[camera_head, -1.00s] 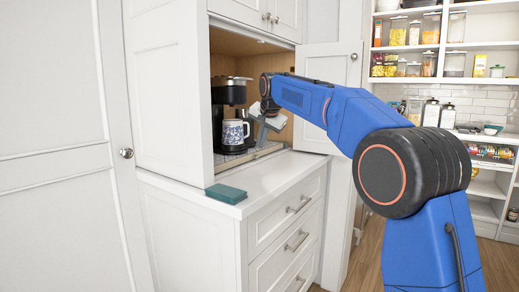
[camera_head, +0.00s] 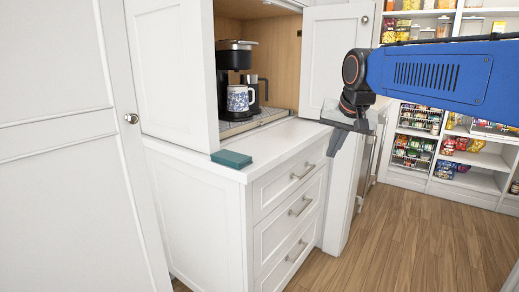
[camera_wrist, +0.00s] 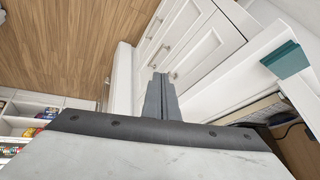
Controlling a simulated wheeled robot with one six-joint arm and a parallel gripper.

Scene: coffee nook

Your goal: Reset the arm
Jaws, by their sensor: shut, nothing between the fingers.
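My gripper (camera_head: 337,140) is at the end of my blue arm, right of the white drawer cabinet and out of the coffee nook. Its fingers are shut with nothing between them; they also show together in the wrist view (camera_wrist: 161,80). The coffee maker (camera_head: 235,60) stands in the open nook. A blue-and-white patterned mug (camera_head: 240,98) sits at its base. My gripper is apart from both.
A teal box (camera_head: 231,159) lies on the near corner of the white counter (camera_head: 285,140). The cabinet doors stand open beside the nook. Pantry shelves (camera_head: 488,160) stand at the right. The wooden floor (camera_head: 410,240) is clear.

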